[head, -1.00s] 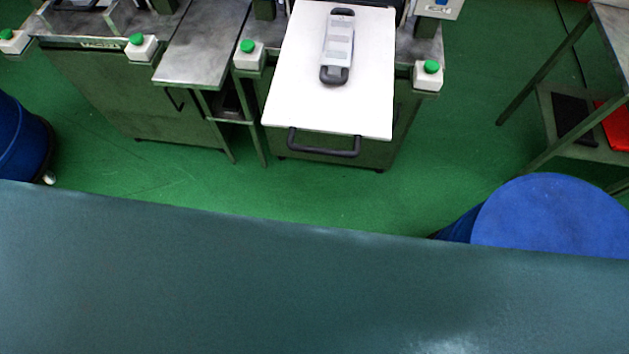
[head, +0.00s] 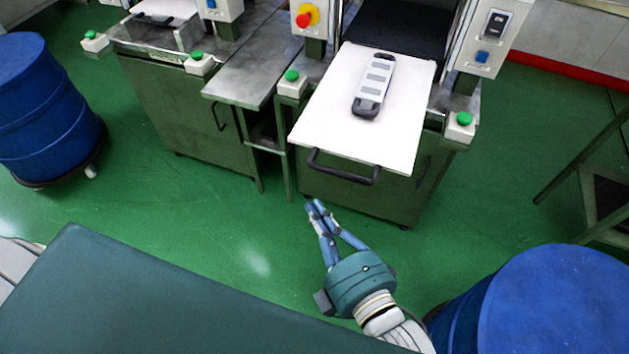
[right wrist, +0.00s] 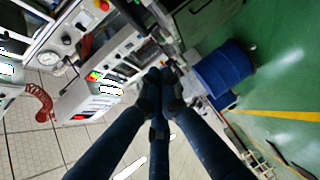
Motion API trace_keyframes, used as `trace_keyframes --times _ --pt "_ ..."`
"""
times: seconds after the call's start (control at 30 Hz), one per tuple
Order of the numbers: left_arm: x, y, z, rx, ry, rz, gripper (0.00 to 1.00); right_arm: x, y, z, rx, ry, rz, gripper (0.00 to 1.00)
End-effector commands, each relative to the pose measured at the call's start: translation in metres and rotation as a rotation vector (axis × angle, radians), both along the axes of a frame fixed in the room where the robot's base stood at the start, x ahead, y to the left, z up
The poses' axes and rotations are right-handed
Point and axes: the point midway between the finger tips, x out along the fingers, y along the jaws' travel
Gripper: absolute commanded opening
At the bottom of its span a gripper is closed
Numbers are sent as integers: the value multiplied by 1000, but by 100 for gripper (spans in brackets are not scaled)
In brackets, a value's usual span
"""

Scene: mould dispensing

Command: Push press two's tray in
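The white tray (head: 330,110) of the press on the right sticks out from the machine towards me. Its black handle (head: 343,172) is on the near edge. A grey-white mould (head: 374,84) with dark ends lies on the tray. My right gripper (head: 313,204) is below and in front of the handle, apart from it, with its fingers pointing towards the press. Its fingertips also meet in the right wrist view (right wrist: 160,75), with nothing visible between them. My left gripper is not in view.
A second press with its own tray (head: 163,33) stands at left, with a metal side table (head: 245,70) between. Blue drums stand at far left (head: 40,110) and at lower right (head: 560,300), near my right arm. Green floor (head: 220,225) is clear before the presses.

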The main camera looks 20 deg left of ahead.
Motion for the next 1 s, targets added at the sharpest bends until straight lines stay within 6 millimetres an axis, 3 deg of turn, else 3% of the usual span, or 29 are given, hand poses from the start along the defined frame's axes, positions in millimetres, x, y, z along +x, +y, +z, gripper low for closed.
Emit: trace_keyframes --times 0.23,0.5,1.0 --pt "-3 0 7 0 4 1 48 38 37 -5 4 0 -1 0" --pt "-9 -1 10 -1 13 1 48 70 33 -14 0 0 0 0" --pt "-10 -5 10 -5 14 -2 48 75 33 -16 1 1 0 0"
